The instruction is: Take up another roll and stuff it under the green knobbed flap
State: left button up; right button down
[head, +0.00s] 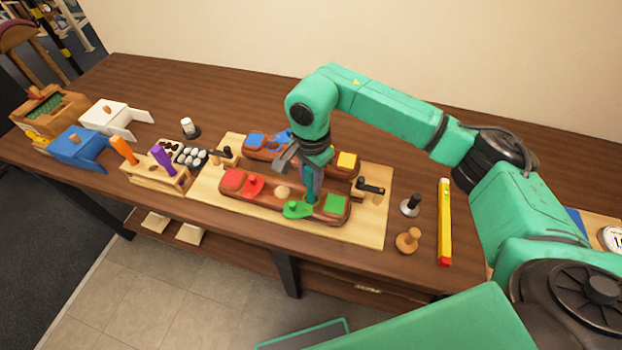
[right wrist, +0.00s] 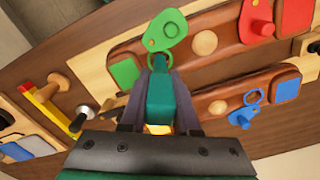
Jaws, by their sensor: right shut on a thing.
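The green knobbed flap (head: 298,209) lies on the front brown saddle piece (head: 263,204), left of a green pad (head: 336,203). The flap also shows at the top of the right wrist view (right wrist: 170,28). My right gripper (head: 309,180) points down over this saddle piece. Its fingers are shut on a teal elongated piece (right wrist: 160,97), whose lower end is close to the flap and a green ring (right wrist: 160,62). I cannot tell whether the piece touches the flap or is under it. My left gripper is not in view.
A rear saddle piece (head: 325,165) has blue and yellow pads. Left are a tray of small dark and pale pieces (head: 188,154) and a rack with orange and purple handles (head: 157,173). Right are a wooden knob (head: 408,240) and a yellow bar (head: 444,222).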

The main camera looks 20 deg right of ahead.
jog(key=shift+s+f+b, duration=0.1)
jog(key=shift+f+b, duration=0.05)
jog(key=shift+b, duration=0.2)
dwell(0.7)
notch_tip(320, 180, up, 2)
jog(key=shift+r+p, duration=0.1)
jog(key=shift+p, duration=0.45)
jog(key=shift+r+p, duration=1.55)
jog(key=shift+r, duration=1.5)
